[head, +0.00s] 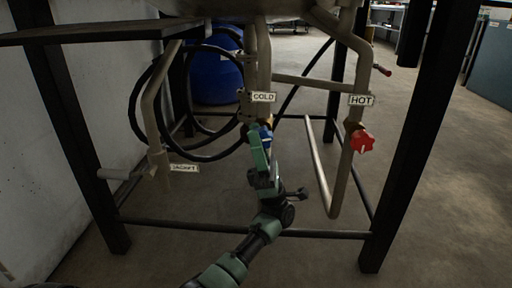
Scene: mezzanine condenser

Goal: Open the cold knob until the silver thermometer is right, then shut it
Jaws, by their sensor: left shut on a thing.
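The cold knob (266,134) is a small blue knob on the pipe under the "COLD" label (263,97), in the middle of the head view. My left gripper (262,143) reaches up from below and is shut on the blue knob, covering much of it. How far the knob is turned cannot be told. No silver thermometer shows in this view. My right gripper is not in view.
A red knob (362,141) sits under the "HOT" label (361,100) on the right pipe. Black frame legs (404,140) and a low crossbar (185,226) surround the pipes. A black hose (137,112) loops at left, before a blue drum (215,78).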

